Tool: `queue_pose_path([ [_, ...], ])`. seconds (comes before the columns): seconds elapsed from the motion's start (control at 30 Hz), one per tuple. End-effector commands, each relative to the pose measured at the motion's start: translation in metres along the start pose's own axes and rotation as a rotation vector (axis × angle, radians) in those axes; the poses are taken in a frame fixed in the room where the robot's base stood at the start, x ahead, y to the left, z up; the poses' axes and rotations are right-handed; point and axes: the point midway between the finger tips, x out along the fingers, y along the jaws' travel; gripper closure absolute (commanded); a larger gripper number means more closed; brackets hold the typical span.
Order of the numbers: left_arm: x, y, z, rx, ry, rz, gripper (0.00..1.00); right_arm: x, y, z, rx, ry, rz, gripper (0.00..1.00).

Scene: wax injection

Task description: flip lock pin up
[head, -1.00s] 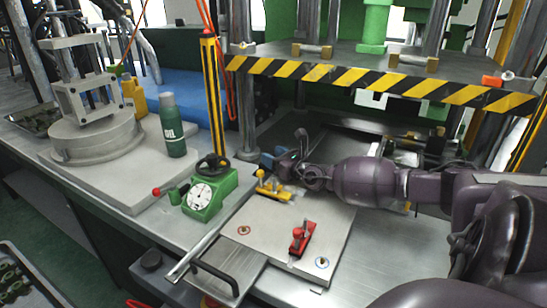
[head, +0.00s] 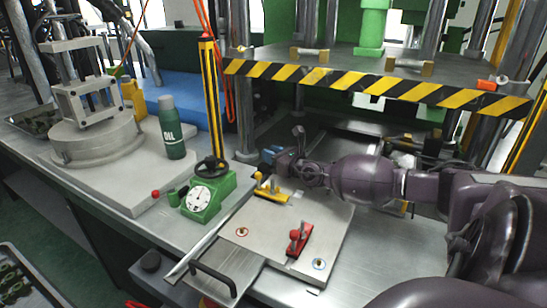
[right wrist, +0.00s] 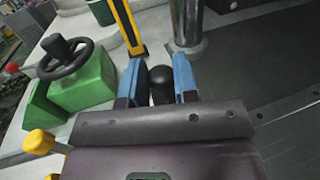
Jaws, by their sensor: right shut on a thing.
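My right gripper (head: 268,155) reaches in from the right, with its blue fingertips just behind the yellow lock pin. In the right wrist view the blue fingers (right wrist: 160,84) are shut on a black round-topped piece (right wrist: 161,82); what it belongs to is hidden. The yellow lock pin (head: 270,192), with a yellow ball knob, sits at the plate's back left corner. Its knob also shows in the right wrist view (right wrist: 38,142), left of the fingers and apart from them. A red lock pin (head: 299,239) with a red knob sits near the plate's front right. My left gripper is out of view.
The metal plate (head: 262,225) lies on the bench, with a handled slide (head: 226,275) at its front. A green gauge block (head: 207,195) with a black handwheel and a striped post stand close left. A green oil bottle (head: 171,130) stands further left. The striped press edge (head: 370,85) hangs behind.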

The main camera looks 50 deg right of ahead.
Motion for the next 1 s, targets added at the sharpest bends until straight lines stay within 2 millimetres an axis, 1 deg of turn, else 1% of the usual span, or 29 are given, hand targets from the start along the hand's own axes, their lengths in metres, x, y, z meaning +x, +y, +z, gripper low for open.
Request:
queue_pose_path([
  [0.03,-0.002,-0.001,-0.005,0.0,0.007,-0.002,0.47,0.0,0.0,0.013,0.0,-0.011,-0.001,1.0],
  [0.17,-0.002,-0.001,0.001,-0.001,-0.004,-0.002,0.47,0.001,0.0,0.012,0.0,-0.008,-0.001,1.0],
  [0.3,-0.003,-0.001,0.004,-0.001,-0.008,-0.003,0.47,0.001,-0.001,0.013,-0.001,-0.01,-0.001,1.0],
  [0.33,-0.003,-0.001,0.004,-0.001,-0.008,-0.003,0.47,0.001,-0.001,0.013,-0.001,-0.01,-0.001,0.71],
  [0.4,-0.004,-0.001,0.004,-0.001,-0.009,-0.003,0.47,0.001,-0.001,0.013,-0.001,-0.011,-0.002,0.6],
  [0.5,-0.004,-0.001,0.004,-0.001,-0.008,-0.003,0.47,0.001,0.0,0.012,-0.001,-0.009,-0.001,0.47],
  [0.83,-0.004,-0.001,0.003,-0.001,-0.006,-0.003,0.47,-0.002,0.0,0.01,-0.001,-0.005,-0.001,0.47],
  [1.0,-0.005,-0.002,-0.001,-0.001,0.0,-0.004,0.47,-0.015,-0.001,0.01,-0.001,-0.004,0.0,0.47],
])
